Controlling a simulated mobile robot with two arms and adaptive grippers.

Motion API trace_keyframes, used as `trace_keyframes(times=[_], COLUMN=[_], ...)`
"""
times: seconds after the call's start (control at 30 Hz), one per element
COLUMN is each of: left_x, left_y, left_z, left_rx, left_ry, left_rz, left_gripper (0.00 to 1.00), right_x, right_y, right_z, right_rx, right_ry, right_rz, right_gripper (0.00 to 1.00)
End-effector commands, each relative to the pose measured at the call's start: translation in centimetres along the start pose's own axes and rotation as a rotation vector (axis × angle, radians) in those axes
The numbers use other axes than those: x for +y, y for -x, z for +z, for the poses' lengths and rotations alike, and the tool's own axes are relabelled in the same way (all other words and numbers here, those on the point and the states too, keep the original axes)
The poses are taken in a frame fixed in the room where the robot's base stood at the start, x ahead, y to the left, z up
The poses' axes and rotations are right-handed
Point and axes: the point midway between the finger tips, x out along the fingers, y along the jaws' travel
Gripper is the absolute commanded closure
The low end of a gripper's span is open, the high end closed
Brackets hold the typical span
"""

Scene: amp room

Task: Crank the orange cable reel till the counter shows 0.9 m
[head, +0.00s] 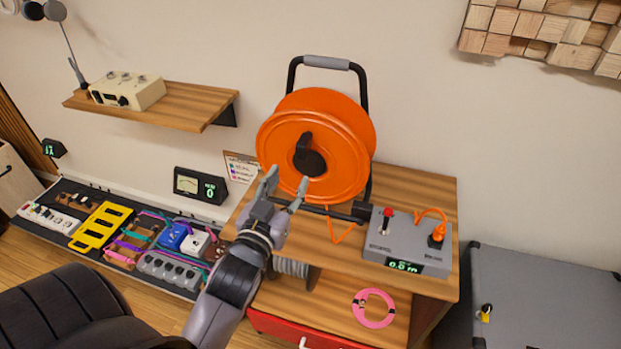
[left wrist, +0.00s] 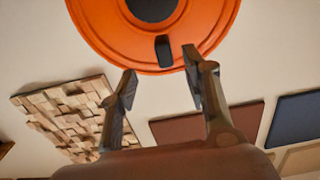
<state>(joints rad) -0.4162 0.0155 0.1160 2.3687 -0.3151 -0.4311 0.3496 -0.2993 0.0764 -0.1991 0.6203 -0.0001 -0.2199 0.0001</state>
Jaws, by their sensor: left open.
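The orange cable reel (head: 345,125) stands upright in a black frame with a grey top handle on the wooden cabinet. Its black crank (head: 304,147) is on the front face, with the knob end upward in the head view. The left wrist view shows the reel (left wrist: 90,22) with the black crank knob (left wrist: 163,50) close to the fingertips. My left gripper (head: 287,180) is open and empty, just in front of the reel's lower left. Its fingers (left wrist: 160,68) appear on either side of the knob; contact cannot be told. The grey counter box (head: 400,240) shows what looks like 0.0 m.
The counter box has a red-topped lever (head: 387,213) and an orange plug (head: 437,235). A pink cable coil (head: 374,308) lies on the lower wooden surface. A pedalboard (head: 150,240) is at left, under a wall shelf (head: 175,105). A grey case (head: 540,300) stands at right.

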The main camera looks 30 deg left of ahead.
Motion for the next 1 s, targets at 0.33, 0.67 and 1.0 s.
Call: trace_keyframes(times=[0.33, 0.67, 1.0], left_x=[-0.2, -0.2, -0.2], left_y=[-1.7, -5.7, -9.6], left_z=[-1.2, -1.1, -1.3], left_rx=[0.023, 0.021, 0.019], left_ry=[0.001, 0.002, 0.002], left_rz=[-0.005, -0.004, -0.005], left_gripper=[0.57, 0.57, 0.57], right_x=[-0.1, -0.1, 0.2], right_y=[-0.1, -0.5, 0.1], right_z=[0.1, 0.2, 0.2], right_rx=[-0.001, -0.002, -0.003], right_ry=[0.0, 0.001, 0.003], right_rz=[-0.001, -0.001, 0.002], right_gripper=[1.0, 1.0, 1.0])
